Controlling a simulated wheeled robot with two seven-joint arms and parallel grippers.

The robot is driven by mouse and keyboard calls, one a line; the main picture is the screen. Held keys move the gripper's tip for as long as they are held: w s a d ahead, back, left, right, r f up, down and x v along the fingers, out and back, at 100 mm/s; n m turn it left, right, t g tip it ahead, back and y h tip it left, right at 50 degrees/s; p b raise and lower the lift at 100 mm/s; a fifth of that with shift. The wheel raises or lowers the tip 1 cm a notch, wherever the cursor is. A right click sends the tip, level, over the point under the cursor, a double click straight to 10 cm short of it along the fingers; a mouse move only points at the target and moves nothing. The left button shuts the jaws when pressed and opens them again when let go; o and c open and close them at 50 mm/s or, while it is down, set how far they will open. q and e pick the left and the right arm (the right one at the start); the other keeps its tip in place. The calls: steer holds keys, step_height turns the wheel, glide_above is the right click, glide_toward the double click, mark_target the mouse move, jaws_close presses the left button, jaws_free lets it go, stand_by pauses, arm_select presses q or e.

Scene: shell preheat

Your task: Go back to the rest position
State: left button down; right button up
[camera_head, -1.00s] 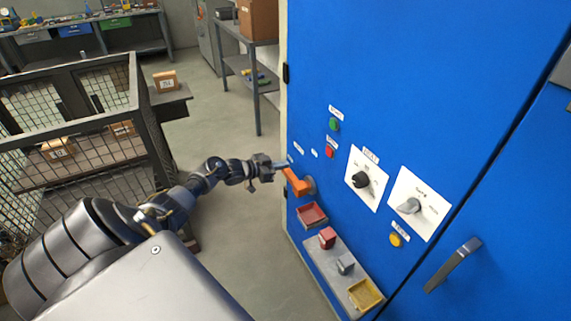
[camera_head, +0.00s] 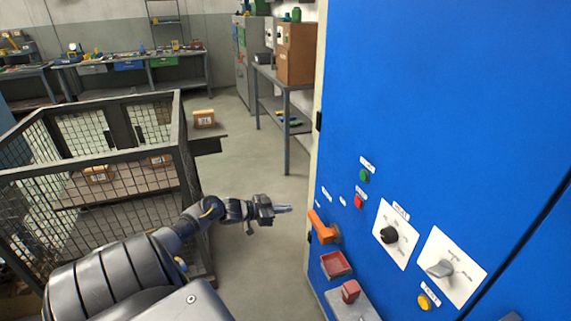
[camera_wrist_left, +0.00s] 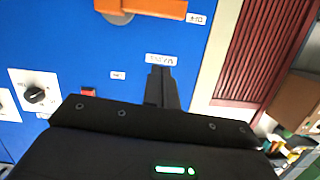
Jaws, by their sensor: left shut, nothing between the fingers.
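My left gripper (camera_head: 283,209) is in the head view, in front of the left edge of the blue cabinet (camera_head: 430,90). It is shut and empty, with a visible gap between its tips and the orange handle (camera_head: 322,228) to its right. In the left wrist view the shut fingers (camera_wrist_left: 161,88) point at the blue panel, below a small white label. The orange handle (camera_wrist_left: 150,8) shows at the top of that view. My right gripper is in neither view.
A mesh cage (camera_head: 90,165) stands left of my arm. A grey shelf (camera_head: 287,125) stands behind. Open floor lies between cage and cabinet.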

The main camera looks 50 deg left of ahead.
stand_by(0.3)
arm_select(q)
steer(key=s+a+f+n+g+y, duration=0.1)
steer(key=s+a+f+y, duration=0.15)
steer(key=f, duration=0.35)
steer(key=s+a+f+g+y, duration=0.1)
steer(key=a+f+y, duration=0.2)
steer(key=f, duration=0.3)
steer(key=s+d+f+n+g+y, duration=0.1)
steer(key=s+d+f+g, duration=0.1)
steer(key=s+f, duration=0.5)
steer(key=s+d+f+g, duration=0.2)
steer(key=s+f, duration=0.2)
steer(key=f, duration=0.6)
steer(key=s+d+f+g, duration=0.2)
steer(key=s+d+f, duration=0.5)
steer(key=s+f, duration=0.15)
steer(key=s+d+f+g, duration=0.3)
steer(key=s+d+f, duration=0.4)
steer(key=s, duration=0.3)
steer(key=s+d+f+g+h, duration=0.1)
steer(key=s+d+f, duration=0.3)
steer(key=s+d, duration=0.9)
steer(key=d+g, duration=0.1)
steer(key=d, duration=0.1)
steer(key=shift+s+d, duration=0.3)
